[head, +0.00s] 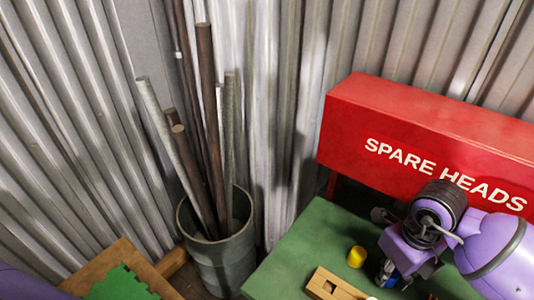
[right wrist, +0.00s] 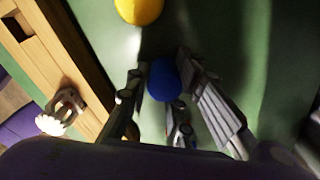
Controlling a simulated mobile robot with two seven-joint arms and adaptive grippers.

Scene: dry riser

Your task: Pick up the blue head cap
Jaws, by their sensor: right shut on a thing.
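The blue head cap (right wrist: 165,80) is between the fingers of my right gripper (right wrist: 160,88) in the right wrist view. The gripper is shut on it, with a finger on either side. In the head view the right gripper (head: 388,274) points down over the green table top, and only a bit of blue shows there, the rest being hidden by the gripper. I cannot tell whether the cap touches the table. My left gripper is not in view.
A yellow cap (head: 356,257) stands close by on the green table (head: 305,240). A slotted wooden block (head: 328,285) lies at the table's front. A red "SPARE HEADS" box (head: 430,135) stands behind. A bin (head: 222,262) of pipes is to the left.

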